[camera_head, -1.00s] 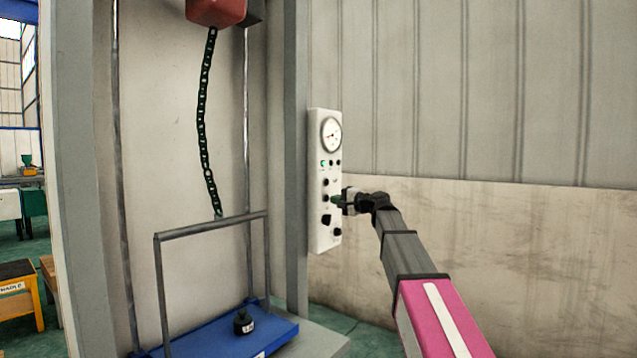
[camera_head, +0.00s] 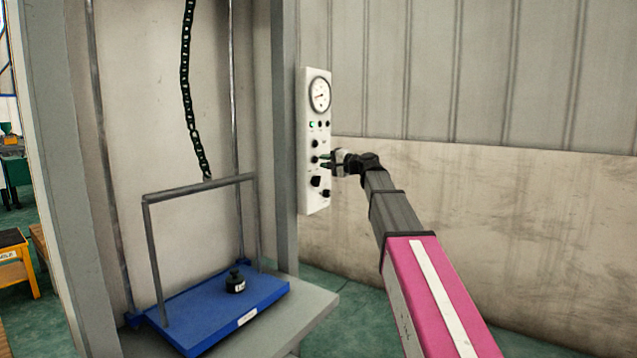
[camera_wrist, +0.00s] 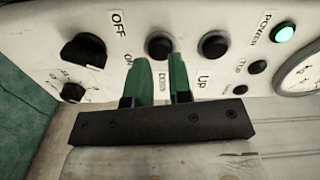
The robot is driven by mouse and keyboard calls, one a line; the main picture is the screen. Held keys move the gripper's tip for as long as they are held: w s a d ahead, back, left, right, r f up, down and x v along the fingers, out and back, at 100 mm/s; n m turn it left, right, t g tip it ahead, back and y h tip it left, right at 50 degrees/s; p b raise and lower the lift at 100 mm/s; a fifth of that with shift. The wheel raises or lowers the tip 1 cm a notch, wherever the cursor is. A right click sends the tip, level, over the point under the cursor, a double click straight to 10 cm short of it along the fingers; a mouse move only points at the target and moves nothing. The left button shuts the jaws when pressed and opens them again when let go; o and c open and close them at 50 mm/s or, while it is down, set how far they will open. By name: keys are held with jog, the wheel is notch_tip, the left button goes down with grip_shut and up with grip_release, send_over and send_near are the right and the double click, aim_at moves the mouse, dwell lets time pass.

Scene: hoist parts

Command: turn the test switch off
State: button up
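The white control panel (camera_head: 314,120) hangs on the grey post. A large black rotary switch (camera_wrist: 84,50), with OFF and ON labels beside it, is at upper left in the wrist view; it also shows low on the panel in the head view (camera_head: 316,181). No TEST label is readable, and I cannot tell which way the knob points. My gripper (camera_wrist: 162,62) is open, its two green fingers apart and empty. They are in front of the DOWN button (camera_wrist: 159,45), to the right of the rotary switch. I cannot tell whether they touch the panel.
The UP button (camera_wrist: 212,45), lit green POWER lamp (camera_wrist: 284,33) and a gauge (camera_head: 320,95) are on the panel. A smaller knob (camera_wrist: 73,92) is near the rotary switch. A blue platform (camera_head: 195,311) carries a black weight (camera_head: 235,283); a chain (camera_head: 189,90) hangs above.

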jog(key=o, duration=0.9)
jog(key=shift+s+d+f+m, duration=0.9)
jog(key=shift+d+f, duration=0.1)
jog(key=shift+f, duration=0.15)
jog(key=m, duration=0.6)
send_near(319, 182)
jog(key=x, duration=0.9)
jog(key=shift+w+a, duration=0.2)
jog(key=shift+w, duration=0.1)
jog(key=c, duration=0.9)
